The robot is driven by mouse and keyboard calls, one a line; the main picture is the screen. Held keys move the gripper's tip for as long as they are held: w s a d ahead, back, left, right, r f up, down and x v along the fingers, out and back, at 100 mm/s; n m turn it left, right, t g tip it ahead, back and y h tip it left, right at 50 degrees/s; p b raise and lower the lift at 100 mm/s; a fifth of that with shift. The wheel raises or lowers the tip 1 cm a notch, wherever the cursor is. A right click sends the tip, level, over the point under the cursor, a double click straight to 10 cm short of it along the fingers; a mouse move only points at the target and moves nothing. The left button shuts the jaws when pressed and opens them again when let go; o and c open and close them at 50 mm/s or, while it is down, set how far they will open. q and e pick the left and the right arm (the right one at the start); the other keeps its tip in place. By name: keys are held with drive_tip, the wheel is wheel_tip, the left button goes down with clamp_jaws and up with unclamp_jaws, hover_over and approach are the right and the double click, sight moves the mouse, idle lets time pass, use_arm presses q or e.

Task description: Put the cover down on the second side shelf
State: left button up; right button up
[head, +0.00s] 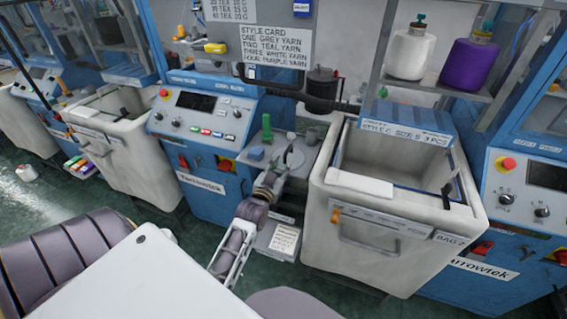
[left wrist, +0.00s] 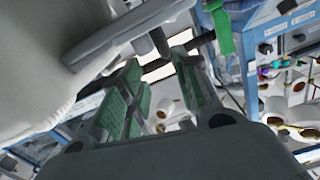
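In the head view my left gripper (head: 287,168) reaches over the grey side shelf (head: 258,167) between a blue machine and a white bin. A round, pale grey flat piece (head: 292,156) is right at its fingers; it may be the cover, but I cannot tell for sure. In the left wrist view the two green-padded fingers of this gripper (left wrist: 165,85) stand apart with background showing between them. A flat grey piece (left wrist: 130,28) crosses beyond the fingertips. I cannot tell whether it touches them. My right gripper is in neither view.
The open white bin (head: 372,241) is close on the right. A dark canister (head: 321,90) hangs behind. A lower tray with a card (head: 285,240) sits below.

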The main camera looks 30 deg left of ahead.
use_arm(q)
drive_tip(key=shift+v, duration=0.8)
drive_tip(key=shift+f, duration=0.1)
drive_tip(key=s+d+f+m+g+h, duration=0.1)
drive_tip(key=s+d+f+g, duration=0.25)
drive_tip(key=f, duration=1.05)
drive_tip(key=s+d+f+g+h, duration=0.2)
drive_tip(key=s+d+f, duration=0.15)
drive_tip(key=f, duration=1.05)
drive_tip(key=s+d+f+m+g+h, duration=0.1)
drive_tip(key=s+d+f+g, duration=0.25)
drive_tip(key=f, duration=0.95)
drive_tip(key=s+d+f+g, duration=0.2)
drive_tip(key=s+f+g, duration=0.1)
drive_tip(key=s+f, duration=1.35)
drive_tip(key=s+a+f+g, duration=0.1)
drive_tip(key=s+f+g, duration=0.1)
drive_tip(key=s, duration=0.7)
drive_tip(key=s+a+f+m+g, duration=0.1)
drive_tip(key=s+f, duration=0.3)
drive_tip(key=s, duration=0.5)
drive_tip(key=shift+s+a+g, duration=0.4)
drive_tip(key=shift+g, duration=0.2)
